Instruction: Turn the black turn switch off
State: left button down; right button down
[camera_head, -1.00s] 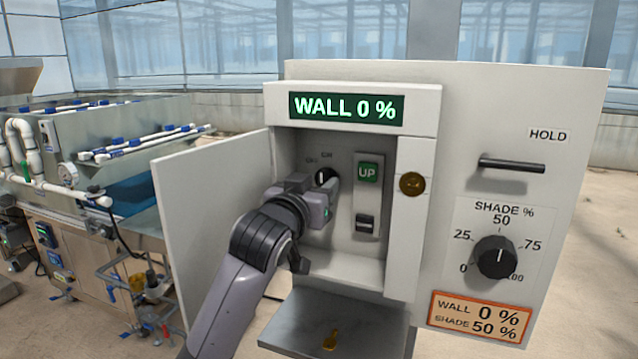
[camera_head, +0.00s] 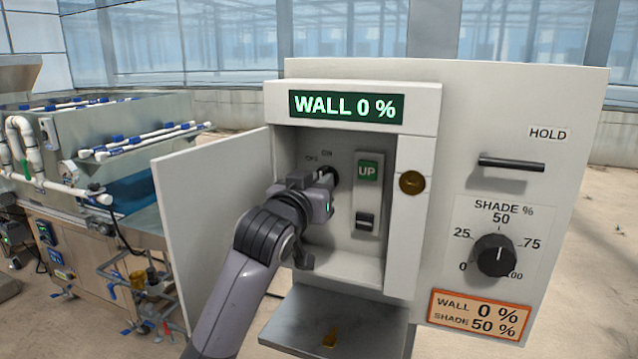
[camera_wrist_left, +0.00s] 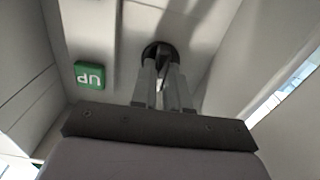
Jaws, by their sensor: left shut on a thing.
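The black turn switch (camera_head: 331,174) sits on the back wall of the open control box, below the small OFF and ON marks. My left gripper (camera_head: 325,181) reaches into the box and covers part of the switch. In the left wrist view the two fingers of my left gripper (camera_wrist_left: 164,72) are closed on the knob of the black turn switch (camera_wrist_left: 152,51). The knob's exact angle is mostly hidden by the fingers. My right gripper does not show.
An open door (camera_head: 213,205) stands left of the box. Right of the switch are a green UP sign (camera_head: 367,172) and a rocker (camera_head: 365,221). The display (camera_head: 346,108) reads WALL 0 %. A shade dial (camera_head: 496,257), a HOLD bar (camera_head: 511,164) and a lower shelf (camera_head: 335,318) are nearby.

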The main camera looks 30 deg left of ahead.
pick_arm(q)
jog(key=shift+a+n+p, duration=0.1)
jog(key=shift+n+p, duration=0.3)
jog(key=shift+n, duration=5.3)
jog(key=c, duration=1.1)
grip_release()
jog(key=shift+f, duration=0.1)
